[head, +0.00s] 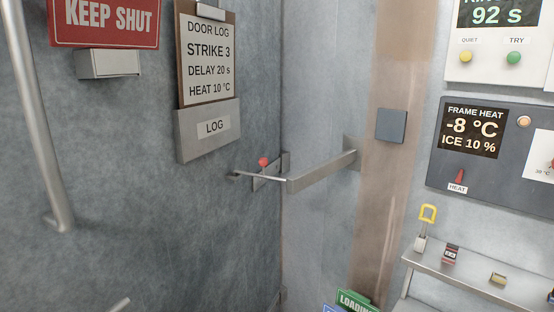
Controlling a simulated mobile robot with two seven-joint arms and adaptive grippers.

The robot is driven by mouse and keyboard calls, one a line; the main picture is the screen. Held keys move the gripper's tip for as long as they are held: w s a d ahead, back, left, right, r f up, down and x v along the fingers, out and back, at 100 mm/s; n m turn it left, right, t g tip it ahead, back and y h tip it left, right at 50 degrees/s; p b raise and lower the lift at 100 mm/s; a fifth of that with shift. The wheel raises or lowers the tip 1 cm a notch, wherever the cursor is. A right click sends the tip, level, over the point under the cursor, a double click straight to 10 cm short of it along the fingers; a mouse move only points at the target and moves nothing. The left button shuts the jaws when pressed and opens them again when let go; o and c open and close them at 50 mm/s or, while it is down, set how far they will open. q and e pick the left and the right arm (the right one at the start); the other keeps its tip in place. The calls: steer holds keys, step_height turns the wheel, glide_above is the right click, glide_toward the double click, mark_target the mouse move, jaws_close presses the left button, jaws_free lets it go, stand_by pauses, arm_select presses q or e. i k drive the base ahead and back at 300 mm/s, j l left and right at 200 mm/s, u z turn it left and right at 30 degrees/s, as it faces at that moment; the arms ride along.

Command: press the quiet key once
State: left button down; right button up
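The quiet key (466,57) is a small round yellow button at the upper right of the head view, under the label QUIET. It sits on a white wall panel (490,74) whose dark display (497,14) reads 92 s, its upper line cut off by the picture edge. A green button (514,58) labelled TRY is to its right on the same panel. Neither of my grippers shows in this view, so nothing is seen touching the key.
Below is a dark panel (480,170) reading frame heat -8 °C, ice 10 %, with a red HEAT switch (460,176). A metal shelf (470,280) holds a yellow-shackled padlock (424,230) and small items. A latch arm (322,170) spans the corner beside the grey door (120,190).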

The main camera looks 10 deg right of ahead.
mark_target(466, 57)
steer(key=z, duration=1.75)
